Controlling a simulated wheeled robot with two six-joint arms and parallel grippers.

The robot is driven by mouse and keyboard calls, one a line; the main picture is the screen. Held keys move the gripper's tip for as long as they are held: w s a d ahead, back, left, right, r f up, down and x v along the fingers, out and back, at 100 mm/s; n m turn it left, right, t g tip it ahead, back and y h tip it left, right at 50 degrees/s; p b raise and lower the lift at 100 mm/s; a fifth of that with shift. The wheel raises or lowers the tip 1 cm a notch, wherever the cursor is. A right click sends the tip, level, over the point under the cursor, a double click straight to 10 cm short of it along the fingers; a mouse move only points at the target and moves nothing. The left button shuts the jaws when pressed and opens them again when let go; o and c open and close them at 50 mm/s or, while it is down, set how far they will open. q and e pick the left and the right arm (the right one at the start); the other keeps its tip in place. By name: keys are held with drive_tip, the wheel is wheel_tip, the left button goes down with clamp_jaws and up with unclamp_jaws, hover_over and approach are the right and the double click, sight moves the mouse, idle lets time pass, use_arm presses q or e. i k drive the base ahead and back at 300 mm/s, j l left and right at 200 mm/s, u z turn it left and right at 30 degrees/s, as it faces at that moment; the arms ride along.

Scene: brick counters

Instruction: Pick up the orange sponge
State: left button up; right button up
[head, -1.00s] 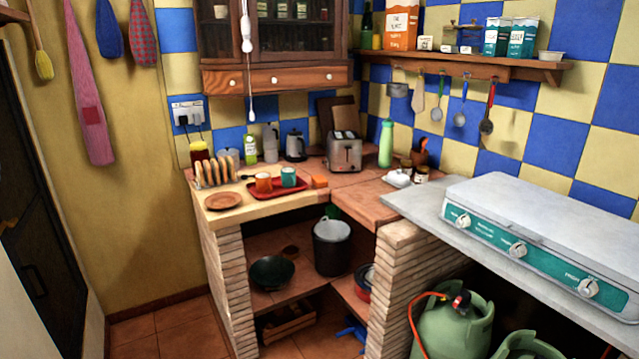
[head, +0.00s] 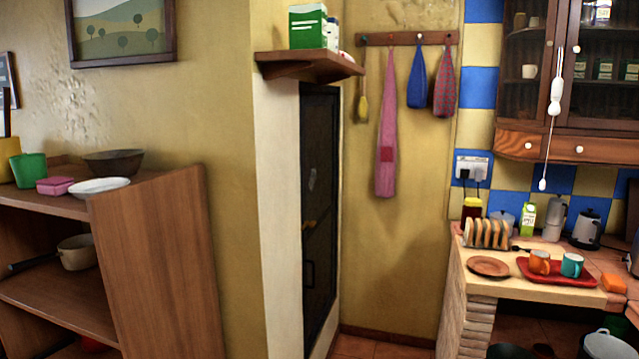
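The orange sponge (head: 613,284) is a small orange block in the head view at the far right. It lies on the brick counter (head: 478,276), just right of the red tray (head: 530,272). An orange mug (head: 540,262) and a teal mug (head: 571,265) stand on that tray. Neither of my grippers shows in the head view.
A toast rack (head: 487,233) and a brown plate (head: 489,266) sit on the counter's left part. A wooden shelf unit (head: 155,260) with bowls stands at the left. A dark door (head: 318,210) is in the middle. A little tiled floor shows near the bottom.

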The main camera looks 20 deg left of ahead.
sight(614, 284)
drive_tip(key=i+l+u, duration=0.1)
drive_tip(key=l, duration=0.25)
drive_tip(key=i+l, duration=0.25)
drive_tip(key=i+l+u, duration=0.15)
drive_tip(key=l, duration=0.3)
